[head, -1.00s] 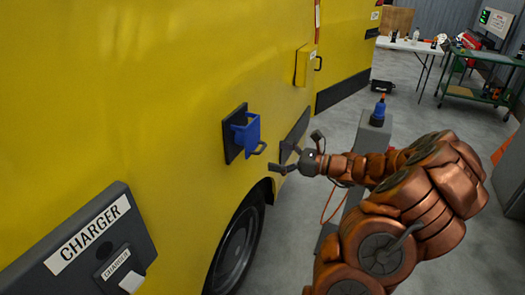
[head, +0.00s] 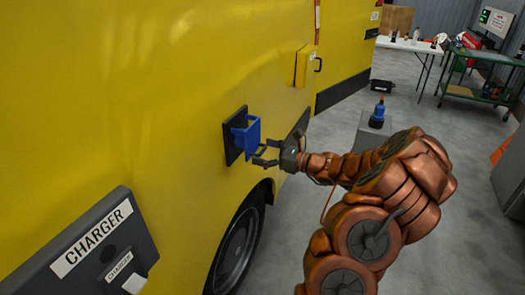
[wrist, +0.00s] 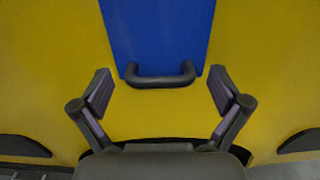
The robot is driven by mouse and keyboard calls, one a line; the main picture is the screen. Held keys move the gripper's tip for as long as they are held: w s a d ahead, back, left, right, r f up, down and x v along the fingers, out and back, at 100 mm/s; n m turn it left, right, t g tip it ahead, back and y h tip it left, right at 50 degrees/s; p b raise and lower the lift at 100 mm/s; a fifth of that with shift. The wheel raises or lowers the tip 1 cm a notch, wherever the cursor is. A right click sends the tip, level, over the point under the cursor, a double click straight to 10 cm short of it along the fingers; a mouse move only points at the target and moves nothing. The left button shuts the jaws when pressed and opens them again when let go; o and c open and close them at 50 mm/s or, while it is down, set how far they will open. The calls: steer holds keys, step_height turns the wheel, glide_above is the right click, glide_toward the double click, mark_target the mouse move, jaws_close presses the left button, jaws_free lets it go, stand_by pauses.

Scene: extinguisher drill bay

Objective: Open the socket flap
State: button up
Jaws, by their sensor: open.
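The blue socket flap (head: 246,134) sits on a dark plate (head: 233,140) on the yellow vehicle side. In the wrist view the flap (wrist: 160,35) fills the top middle, with a dark bar handle (wrist: 160,80) along its lower edge. My gripper (head: 263,153) is at the flap's lower right in the head view, level with the handle. In the wrist view my gripper (wrist: 161,92) is open, with one finger on each side of the handle and clear gaps between. The handle is mostly hidden by the fingers in the head view.
A grey charger box (head: 85,250) is on the vehicle at lower left. A yellow box (head: 306,66) juts from the side above right. A grey pedestal (head: 371,132) with a blue plug (head: 378,112) stands behind my arm. A wheel (head: 237,245) is below the flap.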

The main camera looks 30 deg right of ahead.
steer(key=shift+c, duration=0.2)
steer(key=c, duration=1.6)
steer(key=shift+r, duration=0.1)
steer(key=shift+c, duration=0.2)
